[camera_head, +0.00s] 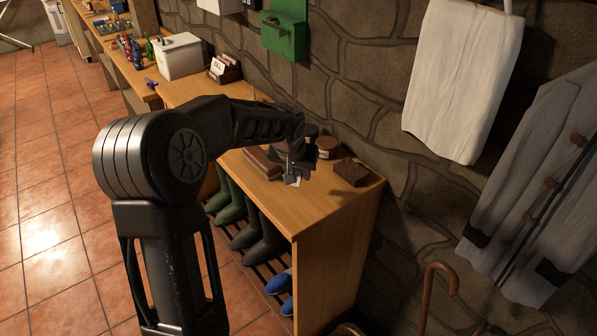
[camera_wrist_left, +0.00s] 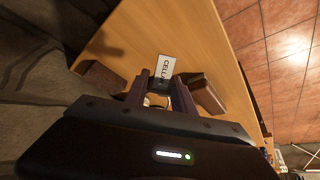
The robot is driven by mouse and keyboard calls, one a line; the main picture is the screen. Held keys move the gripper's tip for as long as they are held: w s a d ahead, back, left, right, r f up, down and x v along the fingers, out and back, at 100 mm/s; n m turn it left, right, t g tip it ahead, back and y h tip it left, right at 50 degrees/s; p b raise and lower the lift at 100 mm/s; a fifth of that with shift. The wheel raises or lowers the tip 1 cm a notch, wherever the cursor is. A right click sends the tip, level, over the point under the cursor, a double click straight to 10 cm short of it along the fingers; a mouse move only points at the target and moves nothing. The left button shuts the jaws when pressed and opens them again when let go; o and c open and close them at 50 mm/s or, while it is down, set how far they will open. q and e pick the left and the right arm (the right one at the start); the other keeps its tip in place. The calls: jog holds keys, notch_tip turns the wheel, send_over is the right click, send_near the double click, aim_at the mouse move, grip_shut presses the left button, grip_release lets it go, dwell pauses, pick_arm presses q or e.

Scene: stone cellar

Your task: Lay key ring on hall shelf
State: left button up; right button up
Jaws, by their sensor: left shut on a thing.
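My left gripper (camera_head: 292,160) reaches over the wooden hall shelf (camera_head: 318,202) and is shut on the key ring (camera_head: 292,180), whose pale tag hangs below the fingers. In the left wrist view the key ring's white tag (camera_wrist_left: 166,67), with lettering like "CELLA", shows just beyond the fingertips of the left gripper (camera_wrist_left: 160,90). The bare shelf top (camera_wrist_left: 185,35) lies behind it. The ring itself is mostly hidden between the fingers. I cannot tell whether the tag touches the shelf top. My right gripper is not in view.
On the shelf top are a brown book-like block (camera_head: 262,162), a round brown tin (camera_head: 327,147) and a dark brown block (camera_head: 351,172). The front right of the top is clear. Green boots (camera_head: 231,198) and dark boots (camera_head: 262,240) stand below. A cane (camera_head: 438,270) stands to the right.

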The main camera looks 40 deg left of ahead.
aim_at(295, 185)
pick_arm(q)
jog(key=shift+f, duration=0.15)
jog(key=shift+f+b, duration=1.95)
jog(key=shift+f, duration=1.3)
jog(key=o, duration=1.2)
jog(key=shift+b+v, duration=0.4)
jog(key=shift+v, duration=3.5)
